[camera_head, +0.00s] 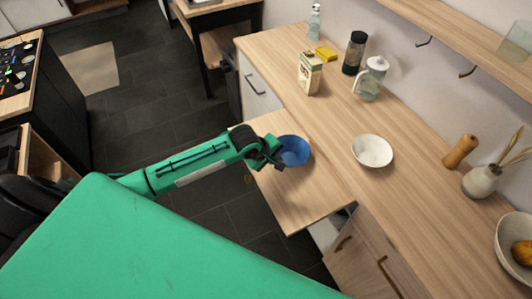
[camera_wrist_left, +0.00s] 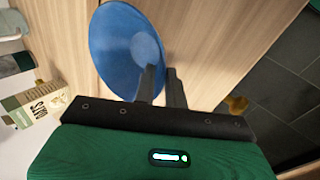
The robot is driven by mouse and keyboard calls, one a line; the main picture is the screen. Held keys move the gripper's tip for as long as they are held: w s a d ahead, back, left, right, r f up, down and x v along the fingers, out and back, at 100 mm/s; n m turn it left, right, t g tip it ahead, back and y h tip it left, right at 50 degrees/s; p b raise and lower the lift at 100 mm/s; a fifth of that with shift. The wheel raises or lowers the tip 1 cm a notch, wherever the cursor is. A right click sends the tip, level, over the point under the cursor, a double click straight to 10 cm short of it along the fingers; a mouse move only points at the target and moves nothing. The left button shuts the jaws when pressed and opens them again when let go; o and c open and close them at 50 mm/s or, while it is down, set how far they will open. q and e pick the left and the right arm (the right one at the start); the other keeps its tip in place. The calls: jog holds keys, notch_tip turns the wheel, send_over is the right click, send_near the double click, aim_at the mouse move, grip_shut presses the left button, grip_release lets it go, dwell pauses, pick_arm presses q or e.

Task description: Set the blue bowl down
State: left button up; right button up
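The blue bowl (camera_head: 294,151) is at or just above the light wood worktop (camera_head: 310,200), near its left part. Whether its base touches the wood cannot be told. My left gripper (camera_head: 277,163) is at the bowl's left side. In the left wrist view, the blue bowl (camera_wrist_left: 112,45) fills the upper left, and my left gripper (camera_wrist_left: 162,85) has its two fingers close together at the rim. One finger overlaps the bowl's inside and the other is outside, so the rim is between them. My right gripper is out of view.
A white bowl (camera_head: 372,151) stands to the right. A carton (camera_head: 310,73), a dark jar (camera_head: 354,53), a glass jug (camera_head: 370,79) and a yellow sponge (camera_head: 326,54) stand behind. A pepper mill (camera_head: 460,151) is farther right. Bare wood lies in front of the blue bowl.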

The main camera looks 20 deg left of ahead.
pick_arm(q)
jog(key=v, duration=0.9)
jog(key=shift+b, duration=0.35)
jog(key=shift+d, duration=0.1)
